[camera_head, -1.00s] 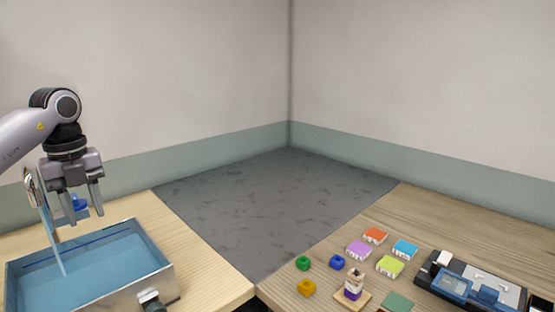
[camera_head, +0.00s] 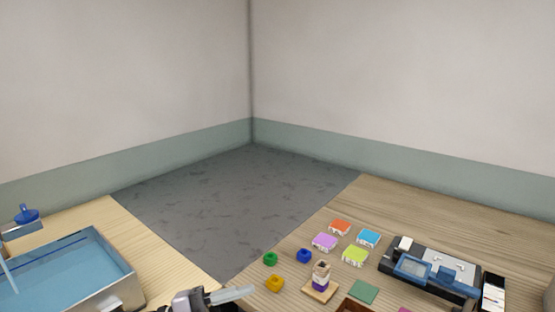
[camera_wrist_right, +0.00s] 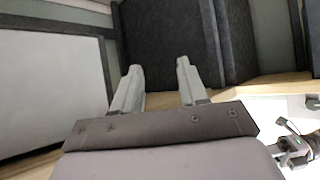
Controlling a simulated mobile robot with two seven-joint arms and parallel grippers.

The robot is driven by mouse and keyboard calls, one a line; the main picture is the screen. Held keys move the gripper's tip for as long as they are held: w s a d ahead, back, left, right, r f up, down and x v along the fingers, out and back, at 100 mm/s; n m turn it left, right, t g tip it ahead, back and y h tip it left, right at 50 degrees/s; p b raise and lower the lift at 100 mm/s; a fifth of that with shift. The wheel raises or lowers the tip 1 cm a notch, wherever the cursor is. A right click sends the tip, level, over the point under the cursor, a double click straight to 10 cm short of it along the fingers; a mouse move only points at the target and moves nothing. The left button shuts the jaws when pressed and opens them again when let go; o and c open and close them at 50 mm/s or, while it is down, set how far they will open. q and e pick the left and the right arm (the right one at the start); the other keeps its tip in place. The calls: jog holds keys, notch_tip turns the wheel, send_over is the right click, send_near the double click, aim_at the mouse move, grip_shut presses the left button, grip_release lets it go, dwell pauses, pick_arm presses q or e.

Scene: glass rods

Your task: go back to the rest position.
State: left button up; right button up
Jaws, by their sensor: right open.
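My right gripper (camera_wrist_right: 159,66) shows in the right wrist view with its two fingers apart and nothing between them. It points at dark grey panels. At the bottom edge of the head view, a cut-off gripper part (camera_head: 205,298) of mine shows, with one pale finger reaching right. It is probably my left gripper; whether it is open or shut cannot be seen. The blue-water tank (camera_head: 60,275) stands on the left table, cut by the left edge. A blue knobbed piece (camera_head: 27,214) is above the tank's far left.
The right table (camera_head: 430,210) carries coloured blocks (camera_head: 354,256), a small stacked tower (camera_head: 320,275), a green square (camera_head: 364,291) and a black device tray (camera_head: 430,270). Grey floor (camera_head: 230,200) lies between the tables. A dark panel (camera_wrist_right: 180,40) is close ahead of my right gripper.

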pick_arm(q)
jog(key=s+a+f+n+t+y, duration=0.2)
jog(key=a+f+n+t+y, duration=0.3)
jog(key=n, duration=0.4)
jog(key=s+a+f+n+t+y, duration=0.2)
jog(key=a+f+n+t+y, duration=0.1)
jog(key=f+n+t+y, duration=0.5)
jog(key=s+a+f+n+g+y, duration=0.1)
jog(key=s+a+f+n+g, duration=0.2)
jog(key=s+f, duration=0.3)
jog(key=s+a+f+n+g+y, duration=0.2)
jog(key=s+a+f+n+g, duration=0.1)
jog(key=s, duration=0.4)
notch_tip(320, 180, down, 3)
jog(key=shift+s+r+n+g, duration=0.15)
jog(key=shift+s+n+g, duration=0.3)
jog(key=shift+g, duration=0.55)
jog(key=shift+a+y, duration=0.15)
jog(key=shift+y, duration=0.15)
